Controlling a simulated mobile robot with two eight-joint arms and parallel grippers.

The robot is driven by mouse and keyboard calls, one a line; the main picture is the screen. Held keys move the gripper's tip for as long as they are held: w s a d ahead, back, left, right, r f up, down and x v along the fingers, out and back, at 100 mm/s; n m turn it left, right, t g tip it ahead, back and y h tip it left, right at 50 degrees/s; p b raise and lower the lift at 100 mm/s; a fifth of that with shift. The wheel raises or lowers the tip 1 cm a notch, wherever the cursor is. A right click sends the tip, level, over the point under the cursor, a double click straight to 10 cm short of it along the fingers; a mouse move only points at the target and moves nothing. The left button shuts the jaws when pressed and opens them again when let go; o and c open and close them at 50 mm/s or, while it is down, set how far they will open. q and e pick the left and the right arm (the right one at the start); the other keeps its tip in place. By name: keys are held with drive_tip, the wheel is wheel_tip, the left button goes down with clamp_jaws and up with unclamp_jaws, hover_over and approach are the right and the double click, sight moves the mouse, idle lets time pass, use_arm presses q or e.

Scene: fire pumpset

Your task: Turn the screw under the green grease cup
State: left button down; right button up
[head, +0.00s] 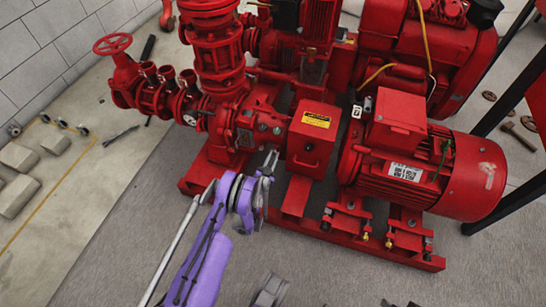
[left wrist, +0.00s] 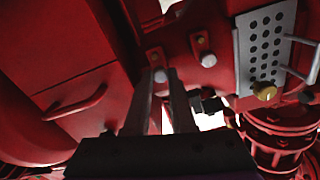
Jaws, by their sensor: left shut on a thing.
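My left gripper (head: 271,158) reaches the red pump's bearing housing from the front in the head view. In the left wrist view its two fingers (left wrist: 161,88) converge on a small grey screw head (left wrist: 160,75) on the red housing and are shut on it. A second grey screw (left wrist: 207,59) sits to the right, apart from the fingers. Small grey-green fittings (head: 263,127) show on the housing just above the gripper in the head view. I cannot tell which is the green grease cup.
A perforated grey plate (left wrist: 264,48) and a brass knob (left wrist: 265,92) lie close right of the fingers. A red box with a yellow label (head: 312,135) stands right of the gripper. The red motor (head: 430,175) is further right. The grey floor in front is largely clear.

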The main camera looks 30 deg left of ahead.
use_arm(q)
drive_tip(key=shift+n, duration=0.3)
drive_tip(key=n+p, duration=0.1)
drive_tip(key=n, duration=0.2)
drive_tip(key=shift+r+n+p, duration=0.1)
drive_tip(key=shift+n+p, duration=0.2)
drive_tip(key=n, duration=0.4)
drive_tip(key=shift+n, duration=0.3)
drive_tip(key=n, duration=0.5)
drive_tip(key=shift+w+a, duration=0.1)
drive_tip(key=n, duration=0.5)
drive_tip(key=shift+n, duration=0.4)
drive_tip(key=c, duration=0.8)
unclamp_jaws()
drive_tip(key=shift+o, duration=0.2)
